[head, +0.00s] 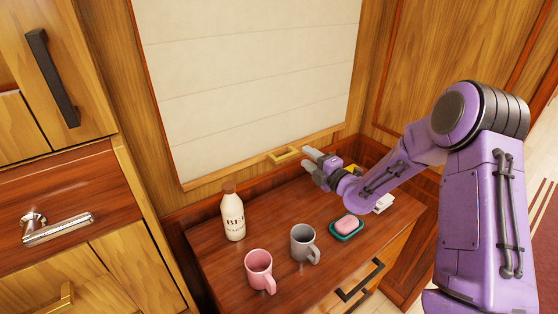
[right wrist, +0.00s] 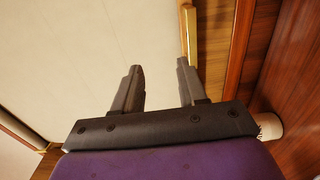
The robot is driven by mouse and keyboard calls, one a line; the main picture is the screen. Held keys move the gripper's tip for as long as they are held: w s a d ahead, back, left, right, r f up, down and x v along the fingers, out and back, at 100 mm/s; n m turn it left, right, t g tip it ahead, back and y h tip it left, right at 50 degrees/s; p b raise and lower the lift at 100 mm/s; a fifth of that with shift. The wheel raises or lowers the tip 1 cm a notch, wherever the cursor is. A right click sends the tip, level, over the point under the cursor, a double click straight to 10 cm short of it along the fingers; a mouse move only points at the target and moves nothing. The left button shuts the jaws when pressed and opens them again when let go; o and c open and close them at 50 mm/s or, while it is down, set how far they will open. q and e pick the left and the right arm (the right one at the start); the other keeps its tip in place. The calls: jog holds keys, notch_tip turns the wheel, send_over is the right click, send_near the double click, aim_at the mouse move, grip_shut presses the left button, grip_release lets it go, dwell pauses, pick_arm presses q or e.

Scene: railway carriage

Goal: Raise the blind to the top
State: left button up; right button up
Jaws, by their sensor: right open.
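The cream blind (head: 250,65) hangs low over the window, with a light wooden bar along its bottom edge. A yellow brass handle (head: 283,155) sits on that bar. My right gripper (head: 309,160) is open, just to the right of the handle and apart from it in the head view. In the right wrist view my two dark fingers (right wrist: 160,85) are spread with nothing between them, in front of the pale blind (right wrist: 80,60). A yellow strip at the blind's edge, perhaps the handle (right wrist: 187,25), lies beyond the right finger there. My left gripper is not in view.
The wooden counter (head: 270,210) below holds a cream bottle (head: 233,215), a pink mug (head: 259,270), a grey mug (head: 303,243) and pink soap on a green dish (head: 346,228). A white item (head: 383,204) lies under my right forearm. Cabinets stand at left.

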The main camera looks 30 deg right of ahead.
jog(key=b, duration=0.5)
send_near(288, 158)
jog(key=w+p, duration=0.1)
jog(key=w, duration=0.2)
jog(key=w+p, duration=0.1)
jog(key=w, duration=0.3)
jog(key=w+p, duration=0.1)
jog(key=w, duration=0.2)
jog(key=shift+w+a+p, duration=0.3)
jog(key=shift+w+a, duration=0.05)
jog(key=shift+w, duration=0.05)
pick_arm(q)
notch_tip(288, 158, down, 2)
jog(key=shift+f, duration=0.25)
pick_arm(e)
grip_shut()
